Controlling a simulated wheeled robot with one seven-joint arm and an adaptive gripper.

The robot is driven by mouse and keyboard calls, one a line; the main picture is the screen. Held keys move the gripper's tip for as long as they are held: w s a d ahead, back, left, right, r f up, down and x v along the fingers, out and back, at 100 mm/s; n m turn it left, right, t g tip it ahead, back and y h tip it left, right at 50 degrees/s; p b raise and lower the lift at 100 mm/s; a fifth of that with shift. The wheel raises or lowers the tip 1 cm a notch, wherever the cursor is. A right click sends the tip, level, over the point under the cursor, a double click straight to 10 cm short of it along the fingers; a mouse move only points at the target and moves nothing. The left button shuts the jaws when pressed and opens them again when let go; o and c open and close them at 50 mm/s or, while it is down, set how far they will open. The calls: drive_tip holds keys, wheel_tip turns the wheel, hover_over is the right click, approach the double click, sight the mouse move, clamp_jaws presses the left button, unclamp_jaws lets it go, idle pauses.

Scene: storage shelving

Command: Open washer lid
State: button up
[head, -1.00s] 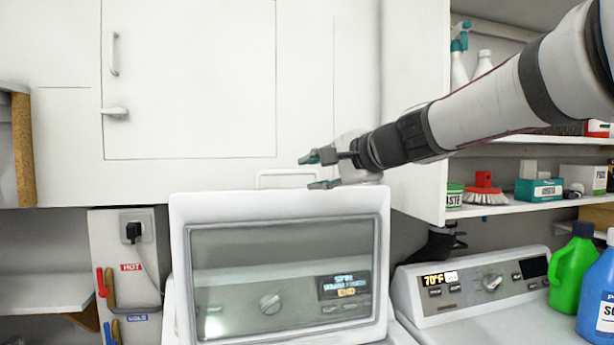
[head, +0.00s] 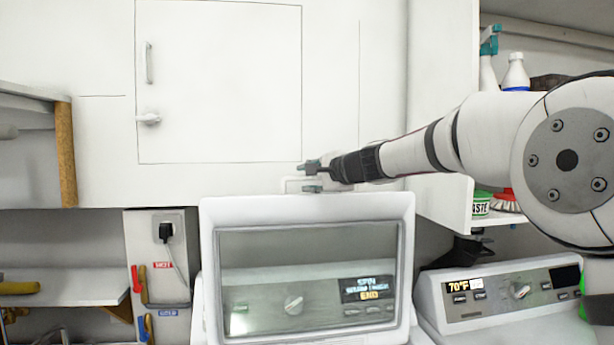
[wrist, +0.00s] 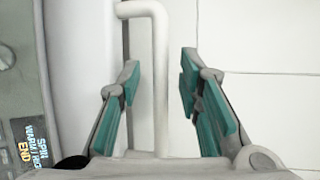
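The washer lid (head: 207,270), a white frame around a glass window, stands raised in the head view, with the washer's control panel showing through the glass. A white bar handle (head: 288,185) rises from its top edge. My gripper (head: 307,178) is at that handle, reaching in from the right. In the wrist view, my gripper (wrist: 159,66) is open, with its teal-padded fingers apart on either side of the handle bar (wrist: 160,90). Both fingers look clear of the bar. The washer tub is hidden behind the lid.
A white wall cabinet (head: 220,90) is behind and above the lid. A second machine (head: 500,295) with a lit panel stands at the right. Shelves with bottles (head: 515,72) are at the upper right, partly behind my arm. Taps and an outlet (head: 168,235) are at the left.

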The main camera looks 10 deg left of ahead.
drive_tip(key=shift+x, duration=0.75)
clamp_jaws()
